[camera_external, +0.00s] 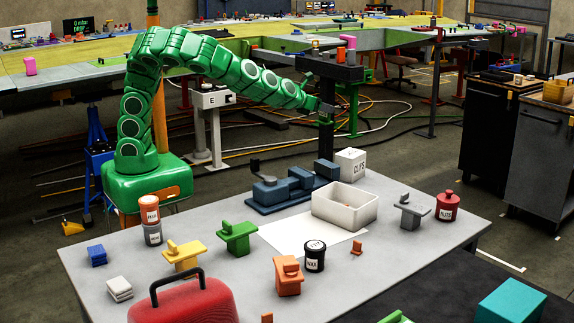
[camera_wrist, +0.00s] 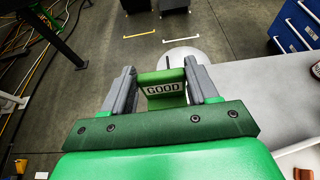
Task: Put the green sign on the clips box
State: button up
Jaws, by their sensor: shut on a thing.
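My gripper (camera_wrist: 160,84) is shut on the green sign (camera_wrist: 162,77), which has a white label reading GOOD. The sign sits between the two grey fingers in the wrist view. In the external view my gripper (camera_external: 326,110) is raised above the far side of the grey table, and the sign is too small or hidden to make out there. The clips box (camera_external: 350,164) is a white cube marked CLIPS at the table's far side. It appears below and slightly right of my gripper, clearly apart from it. I cannot pick out the box in the wrist view.
A blue fixture (camera_external: 285,187) and an open white bin (camera_external: 345,205) stand near the box. A green block (camera_external: 237,236), yellow block (camera_external: 184,256), grey block (camera_external: 411,211) and black jar (camera_external: 314,256) stand on the table (camera_external: 385,262). A red case (camera_external: 185,303) is in front.

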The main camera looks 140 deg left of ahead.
jog(key=shift+w+a+f, duration=1)
jog(key=shift+a+f, duration=0.4)
jog(key=shift+w+a+f, duration=1)
jog(key=shift+a+f, duration=0.35)
jog(key=shift+w+a+f, duration=1)
jog(key=shift+a+f, duration=0.5)
jog(key=shift+f, duration=1.5)
jog(key=shift+f, duration=0.15)
jog(key=o, duration=1)
jog(key=shift+o, duration=0.2)
